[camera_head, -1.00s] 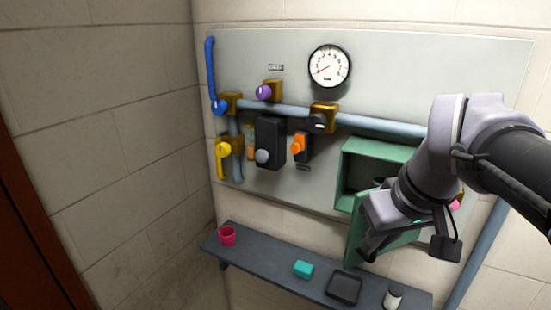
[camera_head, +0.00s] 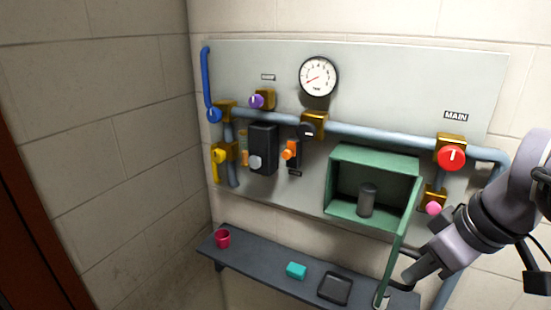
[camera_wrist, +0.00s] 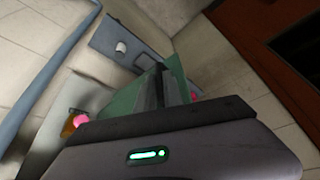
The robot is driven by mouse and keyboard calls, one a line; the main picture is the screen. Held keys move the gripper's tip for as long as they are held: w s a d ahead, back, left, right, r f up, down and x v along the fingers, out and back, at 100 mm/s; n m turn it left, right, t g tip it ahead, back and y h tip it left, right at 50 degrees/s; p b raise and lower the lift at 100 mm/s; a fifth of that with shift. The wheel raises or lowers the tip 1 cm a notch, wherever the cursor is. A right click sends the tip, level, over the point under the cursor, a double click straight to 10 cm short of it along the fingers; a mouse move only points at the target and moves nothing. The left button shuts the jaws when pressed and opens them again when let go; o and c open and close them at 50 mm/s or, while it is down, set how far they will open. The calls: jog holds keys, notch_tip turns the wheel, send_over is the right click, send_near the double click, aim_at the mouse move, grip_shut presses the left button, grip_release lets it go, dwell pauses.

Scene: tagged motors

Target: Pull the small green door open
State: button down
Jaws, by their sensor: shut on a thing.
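The small green door (camera_head: 397,250) stands swung out from the right side of the green box (camera_head: 372,152) on the wall panel, seen nearly edge-on in the head view. The box is open at the front, with a grey cylinder (camera_head: 367,200) standing inside. My gripper (camera_head: 408,277) is at the door's outer edge, low on the right, and is shut on the door. Its fingertips are small and partly hidden there. In the wrist view the green door (camera_wrist: 130,98) shows beyond my gripper (camera_wrist: 170,88), whose dark fingers point at it.
A red MAIN knob (camera_head: 451,158) and a pink knob (camera_head: 433,208) are right of the box, close to my arm.

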jog(key=shift+d, duration=0.1)
dwell(0.3)
jog(key=c, duration=1.7)
grip_release()
jog(key=shift+o, duration=1.1)
jog(key=shift+w+d, duration=0.1)
jog(key=shift+w, duration=0.1)
jog(key=shift+s, duration=0.1)
jog(key=v, duration=0.7)
jog(key=shift+r+p, duration=0.3)
